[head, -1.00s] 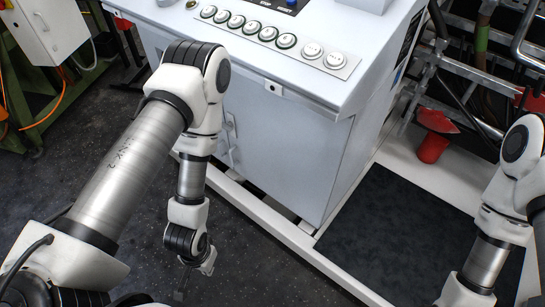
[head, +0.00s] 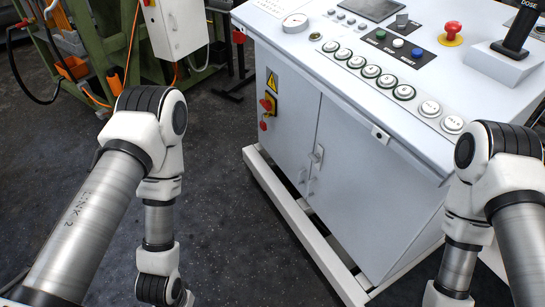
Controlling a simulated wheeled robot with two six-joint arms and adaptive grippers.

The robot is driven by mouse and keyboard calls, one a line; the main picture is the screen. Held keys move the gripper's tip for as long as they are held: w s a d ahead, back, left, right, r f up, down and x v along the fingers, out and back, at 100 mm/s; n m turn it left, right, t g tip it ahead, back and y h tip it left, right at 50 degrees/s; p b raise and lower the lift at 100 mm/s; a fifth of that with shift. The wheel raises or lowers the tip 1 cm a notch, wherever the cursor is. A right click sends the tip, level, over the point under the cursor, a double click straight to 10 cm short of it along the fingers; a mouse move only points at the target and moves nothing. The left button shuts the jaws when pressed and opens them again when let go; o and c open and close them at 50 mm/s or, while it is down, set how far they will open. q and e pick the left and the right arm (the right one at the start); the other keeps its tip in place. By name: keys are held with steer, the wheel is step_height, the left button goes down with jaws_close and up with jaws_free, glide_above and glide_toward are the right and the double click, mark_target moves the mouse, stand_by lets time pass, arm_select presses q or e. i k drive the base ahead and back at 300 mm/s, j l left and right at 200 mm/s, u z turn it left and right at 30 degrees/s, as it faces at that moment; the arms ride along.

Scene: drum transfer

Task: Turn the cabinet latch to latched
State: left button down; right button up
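The white cabinet (head: 345,175) is the lower part of a control console, right of centre in the head view. Its front has two doors with a seam between them. A small metal latch (head: 317,155) sits at this seam; it looks roughly upright, but its exact turn is too small to tell. A second handle-like fitting shows just below it. My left arm (head: 158,215) is left of the cabinet, apart from it, with its gripper below the picture edge. My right arm (head: 470,235) is in front of the cabinet's right side; its gripper is also out of view.
A red and yellow switch (head: 267,108) sits on the cabinet's left edge under a warning sign (head: 272,81). A white base rail (head: 300,225) runs along the cabinet's foot. A green frame (head: 95,50) stands back left. Dark floor (head: 235,200) is free between my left arm and the cabinet.

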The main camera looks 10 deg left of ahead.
mark_target(315, 158)
steer(key=i+l+z, duration=0.1)
steer(key=i+z, duration=0.2)
steer(key=i, duration=0.15)
steer(key=i+z, duration=0.35)
steer(key=i+l, duration=0.05)
steer(key=i, duration=0.05)
